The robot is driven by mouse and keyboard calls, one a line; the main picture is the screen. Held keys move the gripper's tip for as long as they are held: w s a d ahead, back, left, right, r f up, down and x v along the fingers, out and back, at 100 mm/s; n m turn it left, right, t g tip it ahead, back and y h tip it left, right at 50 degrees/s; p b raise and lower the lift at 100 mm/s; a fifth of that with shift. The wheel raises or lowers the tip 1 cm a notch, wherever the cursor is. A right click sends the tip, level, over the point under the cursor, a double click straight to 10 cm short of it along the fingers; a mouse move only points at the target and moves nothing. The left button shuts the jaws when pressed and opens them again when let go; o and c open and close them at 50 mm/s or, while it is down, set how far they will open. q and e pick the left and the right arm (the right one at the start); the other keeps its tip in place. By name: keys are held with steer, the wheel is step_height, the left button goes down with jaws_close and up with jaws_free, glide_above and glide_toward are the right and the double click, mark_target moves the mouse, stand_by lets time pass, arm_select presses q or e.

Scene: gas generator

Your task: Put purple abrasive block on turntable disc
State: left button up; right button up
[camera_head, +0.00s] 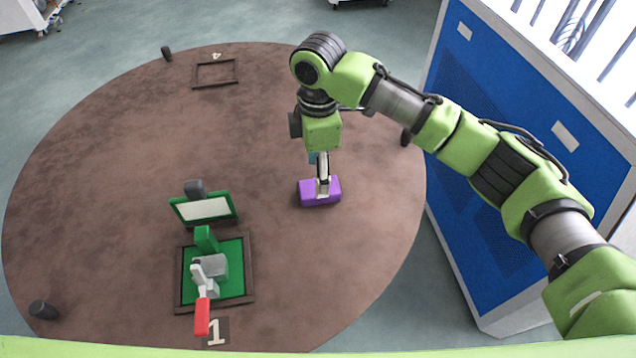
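The purple abrasive block (308,196) is over the right part of the large brown turntable disc (130,170). My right gripper (323,186) comes down on it from above. One finger lies against the block's near side and the other is hidden behind it, so the gripper looks shut on the block. The block is about level; I cannot tell whether it touches the disc or hangs just above it. My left gripper is not in view.
A green fixture with a grey and red-handled clamp (208,270) stands in a dark frame by the number 1. An empty frame (215,74) lies at the back. Small dark posts stand near the disc's edge. A blue cabinet (500,150) stands at right. The disc's left is clear.

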step_height(320, 180, up, 8)
steer(key=b, duration=0.1)
steer(key=shift+f+b, duration=0.15)
steer(key=shift+b, duration=0.15)
steer(key=shift+f, duration=0.1)
